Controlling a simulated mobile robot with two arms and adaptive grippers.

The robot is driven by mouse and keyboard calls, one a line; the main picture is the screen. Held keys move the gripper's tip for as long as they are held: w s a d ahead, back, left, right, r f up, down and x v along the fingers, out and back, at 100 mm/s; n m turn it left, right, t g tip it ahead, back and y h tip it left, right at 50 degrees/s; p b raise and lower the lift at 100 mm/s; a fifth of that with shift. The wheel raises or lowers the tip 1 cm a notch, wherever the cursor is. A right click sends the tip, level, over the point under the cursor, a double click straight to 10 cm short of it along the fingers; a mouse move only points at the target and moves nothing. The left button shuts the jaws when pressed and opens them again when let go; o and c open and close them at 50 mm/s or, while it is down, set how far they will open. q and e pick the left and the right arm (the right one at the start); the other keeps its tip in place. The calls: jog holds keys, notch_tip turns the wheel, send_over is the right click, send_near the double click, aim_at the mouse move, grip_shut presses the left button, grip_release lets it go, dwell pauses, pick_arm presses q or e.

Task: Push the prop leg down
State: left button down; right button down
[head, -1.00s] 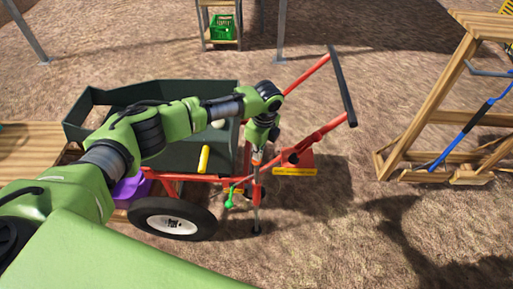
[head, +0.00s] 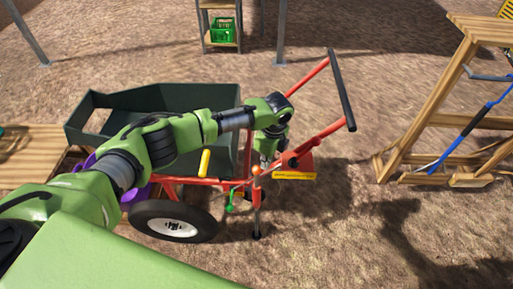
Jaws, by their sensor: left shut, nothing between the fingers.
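The cart has a dark green tub (head: 165,97), a red handle frame with a black grip bar (head: 341,90), and a black wheel with a white hub (head: 174,225). My left gripper (head: 264,165) points down beside the red frame, above the prop leg. It is shut and holds nothing. Whether its tips touch the frame is too small to tell. My right gripper is not in view.
A yellow handle (head: 204,162) and a green hook (head: 231,203) are on the cart's near side. A purple thing (head: 139,192) sits behind the wheel. A wooden frame (head: 425,130) stands at right, a shelf with a green crate (head: 223,31) at back. Bare ground lies at front right.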

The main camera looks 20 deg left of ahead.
pick_arm(q)
notch_tip(320, 180, up, 12)
jog(key=d, duration=0.1)
jog(key=shift+s+d, duration=0.15)
jog(key=shift+s, duration=0.05)
jog(key=shift+f, duration=0.1)
dwell(0.3)
